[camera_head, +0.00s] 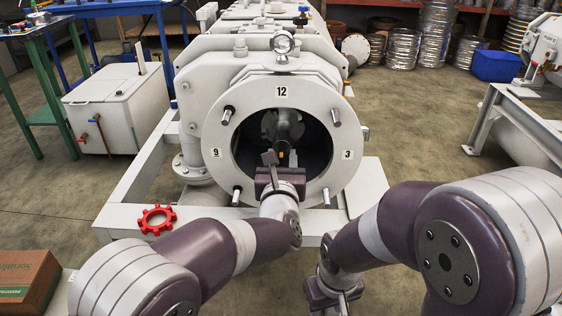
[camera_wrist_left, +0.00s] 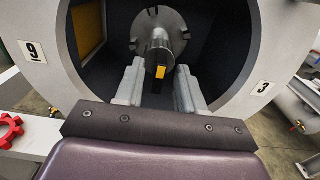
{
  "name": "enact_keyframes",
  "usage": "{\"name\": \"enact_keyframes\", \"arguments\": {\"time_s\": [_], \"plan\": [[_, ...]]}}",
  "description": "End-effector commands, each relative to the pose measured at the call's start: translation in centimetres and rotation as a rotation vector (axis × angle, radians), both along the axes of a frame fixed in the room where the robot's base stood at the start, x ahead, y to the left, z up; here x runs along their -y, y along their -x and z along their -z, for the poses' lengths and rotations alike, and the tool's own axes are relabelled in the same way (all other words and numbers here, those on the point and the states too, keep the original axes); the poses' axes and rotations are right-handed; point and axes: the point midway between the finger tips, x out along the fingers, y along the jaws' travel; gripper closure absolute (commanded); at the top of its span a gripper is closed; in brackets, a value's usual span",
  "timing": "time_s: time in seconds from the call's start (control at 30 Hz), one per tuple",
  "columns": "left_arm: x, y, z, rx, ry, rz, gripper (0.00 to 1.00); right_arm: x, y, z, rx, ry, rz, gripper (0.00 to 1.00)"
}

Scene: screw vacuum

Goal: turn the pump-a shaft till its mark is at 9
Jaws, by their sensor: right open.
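The pump (camera_head: 222,112) has a round white flange marked 12 at the top, 9 at left and 3 at right. Inside its dark opening is a grey metal shaft (camera_head: 290,132), also seen end-on in the left wrist view (camera_wrist_left: 158,57). A yellow mark (camera_wrist_left: 160,72) is on the lower part of the shaft end, near the 6 position. My left gripper (camera_head: 269,158) is at the opening; in its wrist view the two fingers (camera_wrist_left: 160,76) are apart, one on each side of the shaft end, with no clear contact. My right gripper (camera_head: 333,292) is open and low, in front of the frame.
Several studs stick out of the flange around the opening. A red handwheel (camera_head: 157,220) is on the white frame (camera_head: 122,214) at left. A cardboard box (camera_head: 28,280) is at lower left. Another machine (camera_head: 540,50) stands at right, with floor between.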

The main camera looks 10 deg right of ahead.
Motion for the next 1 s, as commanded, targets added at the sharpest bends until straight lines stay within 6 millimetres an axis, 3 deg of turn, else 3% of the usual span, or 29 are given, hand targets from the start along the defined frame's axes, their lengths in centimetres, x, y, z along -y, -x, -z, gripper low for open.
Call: {"name": "enact_keyframes", "arguments": {"time_s": [0.13, 0.43, 0.53, 0.57, 1.0], "plan": [[0.29, -1.22, 0.10, -0.001, -0.001, -0.001, 0.62, 0.00, 0.00, 0.34, 0.000, 0.000, 0.000, 0.57], [0.37, -1.45, -0.03, 0.000, -0.001, 0.000, 0.62, 0.00, 0.00, 0.31, 0.000, 0.000, 0.000, 0.57], [0.37, -1.43, -0.02, -0.001, -0.001, 0.000, 0.94, 0.00, 0.00, 0.32, 0.000, 0.000, 0.000, 0.57], [0.37, -1.43, -0.01, -0.001, -0.001, 0.000, 1.00, 0.00, 0.00, 0.32, 0.000, 0.000, 0.000, 0.57], [0.40, -1.41, 0.06, 0.018, -0.065, 0.000, 1.00, 0.00, 0.00, 0.48, 0.000, 0.000, 0.000, 0.57]]}}
